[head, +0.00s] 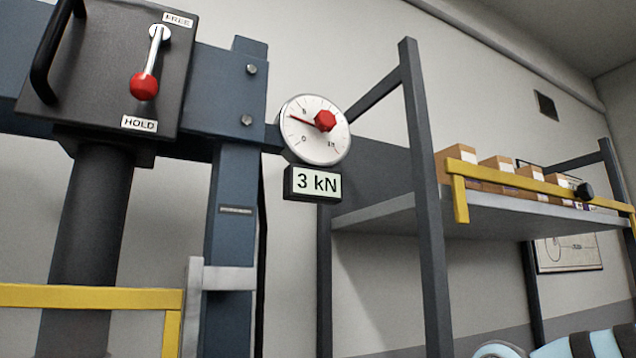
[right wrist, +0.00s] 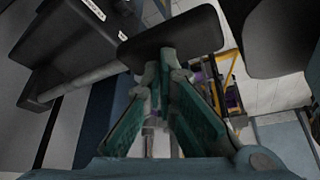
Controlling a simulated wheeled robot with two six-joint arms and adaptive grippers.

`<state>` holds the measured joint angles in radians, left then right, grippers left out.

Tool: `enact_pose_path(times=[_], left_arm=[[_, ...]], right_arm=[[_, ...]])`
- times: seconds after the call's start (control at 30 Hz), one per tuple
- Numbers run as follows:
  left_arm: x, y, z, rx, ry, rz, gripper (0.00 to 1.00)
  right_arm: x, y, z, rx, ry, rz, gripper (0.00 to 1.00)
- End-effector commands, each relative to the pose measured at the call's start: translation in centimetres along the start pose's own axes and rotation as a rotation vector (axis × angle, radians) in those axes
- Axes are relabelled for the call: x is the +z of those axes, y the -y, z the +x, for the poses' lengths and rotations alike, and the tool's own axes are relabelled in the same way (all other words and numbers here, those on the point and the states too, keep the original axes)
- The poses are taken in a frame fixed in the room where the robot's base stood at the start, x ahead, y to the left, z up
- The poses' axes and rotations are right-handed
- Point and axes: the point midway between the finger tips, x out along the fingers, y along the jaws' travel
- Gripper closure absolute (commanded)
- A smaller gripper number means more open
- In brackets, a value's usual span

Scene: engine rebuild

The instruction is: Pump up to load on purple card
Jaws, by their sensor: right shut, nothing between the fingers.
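The round gauge (head: 304,143) hangs on the blue press frame, with a red knob (head: 325,120) at its face and its needle pointing left. The readout (head: 314,184) under it shows 3 kN. The valve lever (head: 153,62) on the dark box points down toward HOLD, its red ball (head: 144,86) at the lower end. My right gripper (right wrist: 165,62) is shut and empty in the right wrist view. A dark flat pad (right wrist: 180,32) lies just beyond its fingertips; I cannot tell whether they touch. No purple card is clear. My left gripper is out of view.
A shelf (head: 470,214) with several brown boxes (head: 497,165) and a yellow rail (head: 540,183) stands right of the press. Another yellow rail (head: 90,297) crosses the lower left. Small purple patches (right wrist: 232,101) show beyond my right gripper. A grey rod (right wrist: 82,80) runs to its left.

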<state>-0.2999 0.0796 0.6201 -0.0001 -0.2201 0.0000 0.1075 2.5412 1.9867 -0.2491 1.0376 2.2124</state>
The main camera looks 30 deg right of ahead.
Motion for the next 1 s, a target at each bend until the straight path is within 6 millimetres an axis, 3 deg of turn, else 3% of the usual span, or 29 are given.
enact_pose_path(times=[0.5, 1.0], left_arm=[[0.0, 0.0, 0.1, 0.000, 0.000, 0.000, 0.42], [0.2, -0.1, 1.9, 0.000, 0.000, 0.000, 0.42]], right_arm=[[0.1, 0.0, 0.1, 0.000, 0.000, 0.000, 1.00], [0.9, 0.0, 1.9, 0.000, 0.000, 0.000, 1.00]])
